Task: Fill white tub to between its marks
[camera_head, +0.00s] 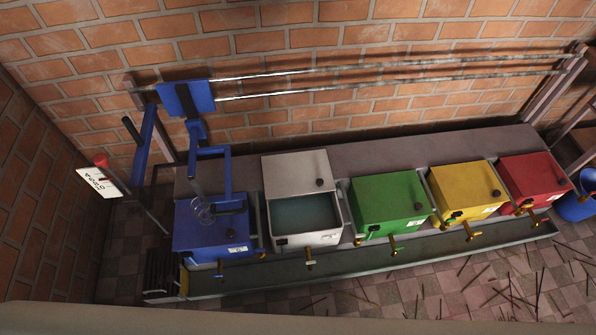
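The white tub (282,241) stands between the blue and green tubs on a grey ledge. Its pale lid (298,172) is raised at the back, so the tub is open. Blue-grey liquid (303,213) shows inside. Its marks are too small to make out, so I cannot tell the level against them. A tap (309,259) is in front of the white tub. Neither of my grippers is in view.
Blue (200,240), green (385,195), yellow (466,186) and red (535,175) tubs have closed tops. A blue frame (186,98) hangs from wall rails (380,75). A red-knobbed lever (101,160) stands left by a marked panel (99,183). Sticks litter the floor at right.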

